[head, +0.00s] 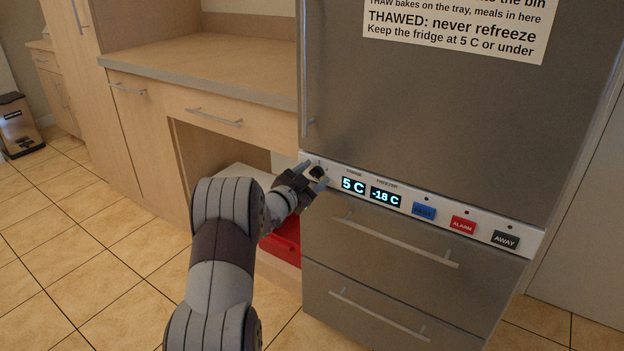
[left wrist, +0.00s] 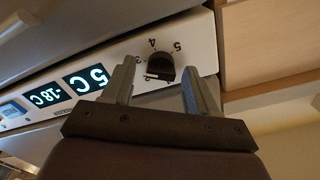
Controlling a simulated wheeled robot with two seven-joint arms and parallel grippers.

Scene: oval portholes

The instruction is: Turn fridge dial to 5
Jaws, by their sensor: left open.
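The black fridge dial (left wrist: 160,70) sits on the white control panel, with numbers such as 4 and 5 printed around it, upside down in the left wrist view. In the head view the dial (head: 317,172) is at the panel's left end, partly beside my fingers. My left gripper (left wrist: 158,85) is open, its two fingers on either side of the dial with gaps showing. It also shows in the head view (head: 306,180) at the panel's left end. The fridge display (head: 353,186) reads 5 C. My right gripper is not in view.
The panel also has a freezer display (head: 385,196) reading -18 C, a blue button (head: 424,212), a red ALARM button (head: 463,223) and a black AWAY button (head: 505,239). Drawer handles (head: 395,240) stick out below. A red container (head: 284,240) sits in the open space left of the fridge.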

